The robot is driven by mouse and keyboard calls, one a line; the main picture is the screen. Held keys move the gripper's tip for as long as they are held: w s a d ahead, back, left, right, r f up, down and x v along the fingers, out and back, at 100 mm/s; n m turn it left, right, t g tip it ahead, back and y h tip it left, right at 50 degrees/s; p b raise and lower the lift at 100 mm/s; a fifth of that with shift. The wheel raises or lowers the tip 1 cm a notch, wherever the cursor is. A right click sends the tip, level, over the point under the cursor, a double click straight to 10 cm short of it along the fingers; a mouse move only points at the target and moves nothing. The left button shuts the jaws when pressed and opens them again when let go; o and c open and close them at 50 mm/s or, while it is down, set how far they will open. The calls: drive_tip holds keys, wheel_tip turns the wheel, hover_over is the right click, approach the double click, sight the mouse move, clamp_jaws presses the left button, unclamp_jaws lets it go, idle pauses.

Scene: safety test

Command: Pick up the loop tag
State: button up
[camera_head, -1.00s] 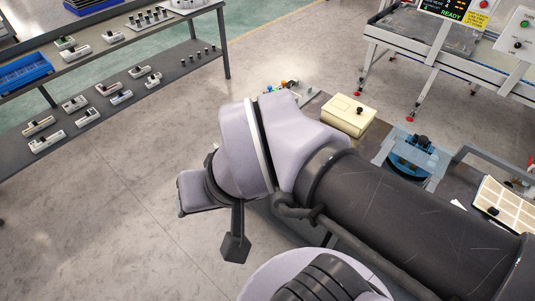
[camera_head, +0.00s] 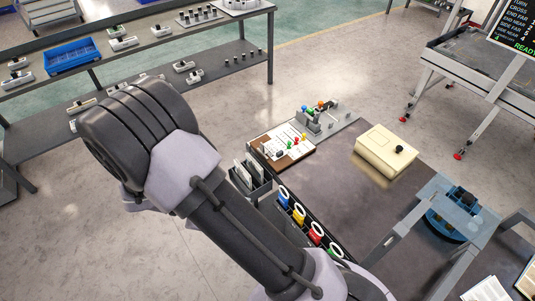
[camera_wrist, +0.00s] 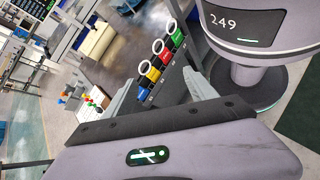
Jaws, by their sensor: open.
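Several loop tags with white rings stand in a row in a dark rack (camera_head: 263,202) along the table's left edge: a blue tag (camera_head: 283,199), a yellow tag (camera_head: 299,215), a red tag (camera_head: 316,235) and a green tag (camera_head: 335,250). Part of the rack is hidden by my arm in the head view. The wrist view shows the blue tag (camera_wrist: 143,68), yellow tag (camera_wrist: 153,75), red tag (camera_wrist: 165,57) and green tag (camera_wrist: 178,38) beyond my gripper (camera_wrist: 158,78). My gripper is open and empty, its fingers apart from the tags. It is hidden in the head view.
A dark holder with pale plates (camera_head: 250,177) stands beside the rack. A shelf (camera_head: 225,78) stands behind at left.

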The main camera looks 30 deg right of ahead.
wheel_tip(320, 180, down, 11)
drive_tip(key=d+n+t+h, duration=0.1)
drive_tip(key=n+t+h, duration=0.1)
drive_tip(key=n+h, duration=0.35)
drive_tip(key=n+t+h, duration=0.3)
drive_tip(key=n+t, duration=0.1)
drive_tip(key=n, duration=0.1)
approach(299, 213)
drive_tip(key=shift+y, duration=0.25)
drive_tip(key=d+b, duration=0.1)
drive_tip(key=d, duration=0.5)
drive_tip(key=d+b, duration=0.1)
drive_tip(key=d, duration=0.3)
drive_tip(key=shift+w+d+f+b, duration=0.15)
drive_tip(key=shift+w+b, duration=0.2)
drive_tip(key=shift+w, duration=0.05)
drive_tip(key=c, duration=1.4)
